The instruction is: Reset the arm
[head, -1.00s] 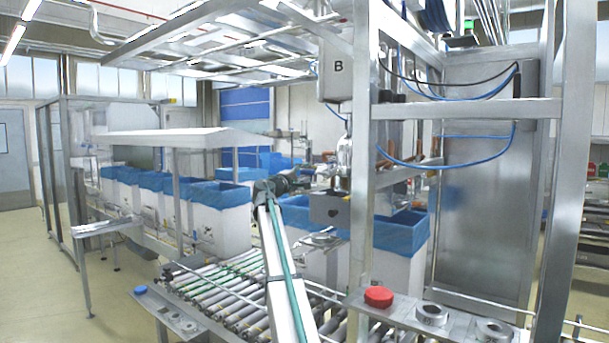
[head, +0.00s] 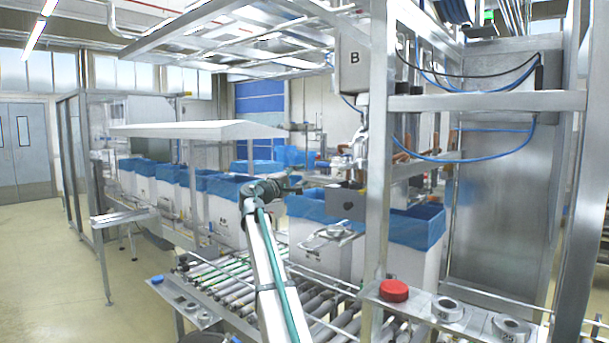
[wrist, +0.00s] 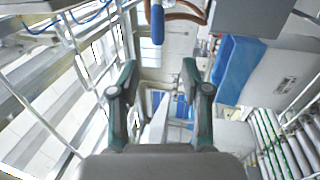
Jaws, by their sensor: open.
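My gripper shows in the wrist view (wrist: 160,90) with its two green-and-grey fingers spread apart and nothing between them. In the head view my arm rises from the bottom middle over the roller conveyor (head: 225,289). Its dark end (head: 294,187) points right, toward the white boxes with blue liners. The nearest of these boxes (head: 318,255) stands behind and to the right of my arm. In the wrist view a blue-lined box (wrist: 240,70) is at the right, apart from the fingers.
A steel frame post (head: 380,150) stands close to the right of my arm. A red button (head: 394,291) sits on a ledge at the front right. More lined boxes (head: 195,207) stand at the left under a white canopy (head: 200,131). Open floor lies at the far left.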

